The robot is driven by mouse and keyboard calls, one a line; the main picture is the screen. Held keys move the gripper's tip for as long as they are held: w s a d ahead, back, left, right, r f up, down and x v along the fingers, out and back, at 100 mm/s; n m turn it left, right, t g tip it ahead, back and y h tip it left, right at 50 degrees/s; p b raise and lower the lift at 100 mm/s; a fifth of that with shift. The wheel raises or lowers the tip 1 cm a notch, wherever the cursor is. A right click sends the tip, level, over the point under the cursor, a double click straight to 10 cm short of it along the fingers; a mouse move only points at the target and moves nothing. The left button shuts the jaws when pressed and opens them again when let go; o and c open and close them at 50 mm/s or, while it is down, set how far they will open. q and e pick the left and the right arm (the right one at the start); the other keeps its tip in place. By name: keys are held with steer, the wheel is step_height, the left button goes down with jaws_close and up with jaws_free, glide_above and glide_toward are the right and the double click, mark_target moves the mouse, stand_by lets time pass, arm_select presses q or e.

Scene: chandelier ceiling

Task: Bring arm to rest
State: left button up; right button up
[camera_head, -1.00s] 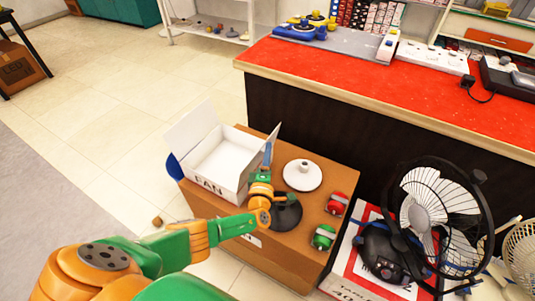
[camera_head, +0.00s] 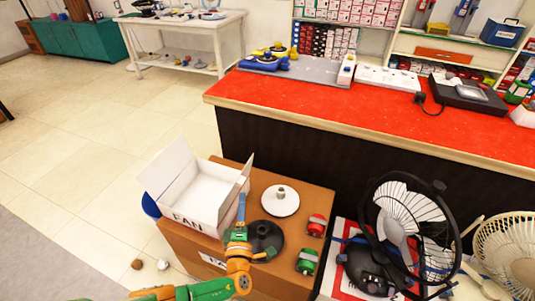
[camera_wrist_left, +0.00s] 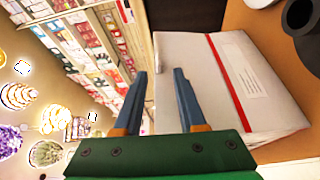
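My left arm comes in low at the left of the head view, in green and orange. Its gripper (camera_head: 241,208) has blue fingers and shows in front of the right side of the open white box. In the left wrist view the two blue fingers (camera_wrist_left: 160,90) stand well apart with nothing held between them. The white box's side (camera_wrist_left: 240,85) shows just beyond them; I cannot tell whether a finger touches it. My right gripper is in neither current view.
The white box (camera_head: 200,190) stands on a brown carton (camera_head: 195,245), with a white disc base (camera_head: 280,200), a black base (camera_head: 264,238), and red (camera_head: 316,225) and green (camera_head: 307,261) parts. Fans (camera_head: 400,215) stand at right. A red-topped counter (camera_head: 370,110) is behind; floor at left is mostly clear.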

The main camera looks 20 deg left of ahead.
arm_select(q)
steer(key=s+f+n+g+y, duration=0.1)
steer(key=s+f+n+g, duration=0.35)
steer(key=n, duration=0.85)
steer(key=s+f+n+g, duration=0.2)
steer(key=s+n+g, duration=0.45)
steer(key=n, duration=0.55)
steer(key=s+d+r+n+g+h, duration=0.15)
steer(key=s+d+n+h, duration=0.35)
steer(key=n, duration=0.7)
steer(key=s+d+r+n+g+h, duration=0.1)
steer(key=s+r+n+h, duration=0.15)
steer(key=s+n, duration=0.7)
step_height(320, 180, down, 14)
steer(key=n+g+p, duration=0.2)
steer(key=p, duration=0.1)
steer(key=s+a+f+p, duration=0.2)
steer(key=s+f, duration=0.4)
steer(key=s, duration=0.5)
steer(key=shift+s+a+f+g, duration=0.2)
steer(key=shift+a+f+g, duration=0.1)
steer(key=shift+g, duration=0.05)
